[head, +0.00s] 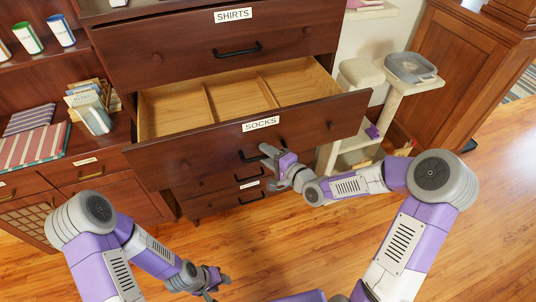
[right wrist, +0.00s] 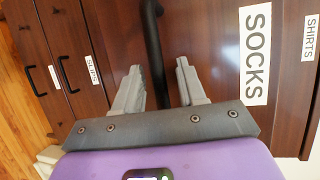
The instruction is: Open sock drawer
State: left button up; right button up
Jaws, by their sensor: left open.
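The sock drawer (head: 225,150), labelled SOCKS, is pulled well out of the dresser. Its light wooden inside, split by two dividers, looks empty. Its black handle (head: 254,156) is on the front below the label. My right gripper (head: 268,154) is at the right end of this handle. In the right wrist view the black handle (right wrist: 152,40) runs between the two fingers of my right gripper (right wrist: 158,75), with gaps beside it; the fingers are apart. My left gripper (head: 217,282) is open and empty, low in the head view, away from the drawer.
The shut SHIRTS drawer (head: 205,48) is above, and shut drawers are below. A shelf unit (head: 85,140) with books stands left. A cat tree (head: 400,88) stands right, close to the drawer. The wooden floor (head: 290,240) in front is clear.

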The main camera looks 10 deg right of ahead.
jog(key=p+v, duration=0.2)
jog(key=v, duration=0.5)
jog(key=shift+s+d, duration=0.15)
jog(key=shift+s, duration=0.15)
dwell(0.4)
jog(key=s+a+f+n+g+h, duration=0.1)
jog(key=s+a+f+n+g, duration=0.2)
jog(key=f, duration=0.6)
jog(key=s+a+f+n+g+h, duration=0.1)
jog(key=s+a+f+n+g, duration=0.2)
jog(key=f, duration=0.6)
jog(key=s+f+n+g, duration=0.2)
jog(key=s+f+g, duration=0.1)
jog(key=s, duration=0.4)
jog(key=s+f+n+g+h, duration=0.1)
jog(key=s+f+n+g, duration=0.1)
jog(key=s+f+g, duration=0.2)
jog(key=s+a+f, duration=0.1)
jog(key=s+f, duration=0.1)
jog(key=s, duration=0.1)
jog(key=shift+f+g+h, duration=0.3)
